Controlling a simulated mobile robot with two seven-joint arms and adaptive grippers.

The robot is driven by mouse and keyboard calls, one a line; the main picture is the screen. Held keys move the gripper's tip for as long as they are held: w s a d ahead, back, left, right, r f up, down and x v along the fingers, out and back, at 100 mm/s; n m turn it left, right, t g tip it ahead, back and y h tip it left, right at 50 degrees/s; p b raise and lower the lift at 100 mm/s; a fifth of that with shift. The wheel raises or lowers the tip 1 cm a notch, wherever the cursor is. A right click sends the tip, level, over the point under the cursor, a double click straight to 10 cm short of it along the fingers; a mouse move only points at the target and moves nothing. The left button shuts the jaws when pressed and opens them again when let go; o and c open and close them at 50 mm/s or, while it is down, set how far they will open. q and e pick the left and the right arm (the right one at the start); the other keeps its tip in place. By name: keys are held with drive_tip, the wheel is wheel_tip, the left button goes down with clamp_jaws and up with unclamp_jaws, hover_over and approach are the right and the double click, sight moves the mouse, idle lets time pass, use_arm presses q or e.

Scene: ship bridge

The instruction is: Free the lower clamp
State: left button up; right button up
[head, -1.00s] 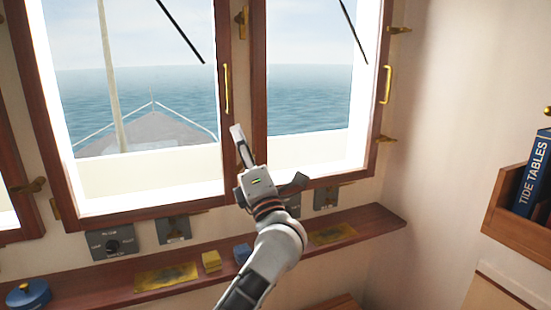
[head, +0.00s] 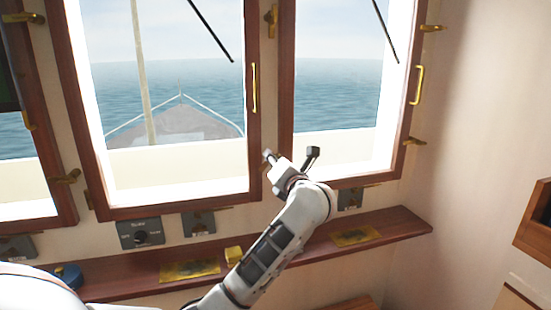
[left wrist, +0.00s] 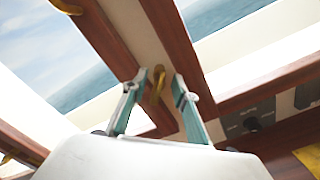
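In the left wrist view a brass clamp (left wrist: 158,85) sits on the pale post between two wooden window frames. My left gripper (left wrist: 155,105) is open, with one teal finger on each side of the clamp. I cannot tell whether either finger touches it. In the head view my left gripper (head: 290,156) is at the lower part of the centre post and mostly hides the clamp there. An upper brass clamp (head: 272,18) shows higher on that post. My right gripper is in neither view.
Brass handles stand on the left window (head: 254,87) and right window (head: 416,85). Another brass clamp (head: 414,141) is on the right side. A switch panel (head: 141,232) is on the wall.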

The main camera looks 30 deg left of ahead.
use_arm(q)
drive_tip(key=shift+w+a, duration=0.25)
drive_tip(key=shift+a, duration=0.05)
clamp_jaws()
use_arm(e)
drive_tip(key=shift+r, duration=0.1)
